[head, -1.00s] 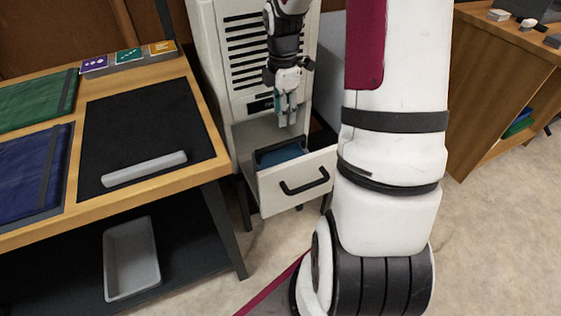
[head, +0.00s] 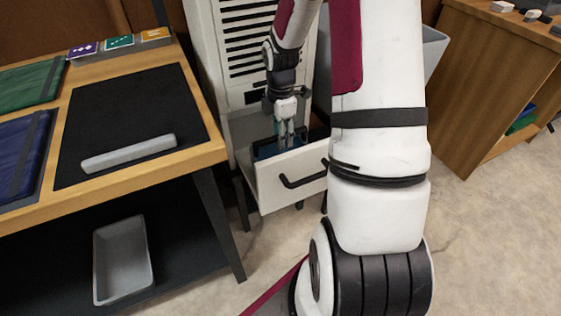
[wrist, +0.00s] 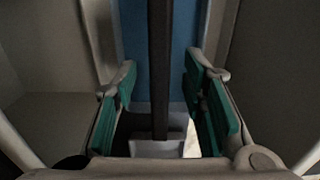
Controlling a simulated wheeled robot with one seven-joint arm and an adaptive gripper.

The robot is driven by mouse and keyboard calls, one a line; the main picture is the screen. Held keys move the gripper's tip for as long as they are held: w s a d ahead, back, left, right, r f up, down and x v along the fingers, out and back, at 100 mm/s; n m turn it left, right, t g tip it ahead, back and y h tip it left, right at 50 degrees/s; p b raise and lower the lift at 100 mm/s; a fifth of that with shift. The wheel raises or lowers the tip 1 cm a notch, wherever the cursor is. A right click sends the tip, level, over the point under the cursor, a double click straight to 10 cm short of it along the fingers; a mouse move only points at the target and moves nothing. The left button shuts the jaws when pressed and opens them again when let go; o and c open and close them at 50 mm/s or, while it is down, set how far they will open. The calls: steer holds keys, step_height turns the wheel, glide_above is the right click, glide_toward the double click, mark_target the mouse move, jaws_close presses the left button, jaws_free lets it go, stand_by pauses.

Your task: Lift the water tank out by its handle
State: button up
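The blue water tank (head: 266,150) sits in the pulled-out white drawer (head: 270,190) at the bottom of a tall white vented machine (head: 240,60). My gripper (head: 287,143) points down into the drawer opening, its fingertips at the tank. In the wrist view, a dark bar that looks like the tank's handle (wrist: 160,45) runs between the two green-padded fingers of my gripper (wrist: 158,76). The fingers are apart, with a gap on each side of the bar. The blue tank surface (wrist: 182,50) lies below. The lower part of the tank is hidden by the drawer front.
A black pull (head: 303,180) is on the drawer front. A wooden bench (head: 205,158) with a black mat and a grey bar (head: 130,154) stands left. A grey tray (head: 123,260) is on its lower shelf. A grey bin (head: 433,48) stands behind my arm.

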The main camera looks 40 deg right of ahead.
steer(key=shift+f, duration=0.45)
steer(key=shift+r, duration=0.1)
jaws_close()
steer(key=shift+w, duration=0.1)
steer(key=shift+r, duration=0.1)
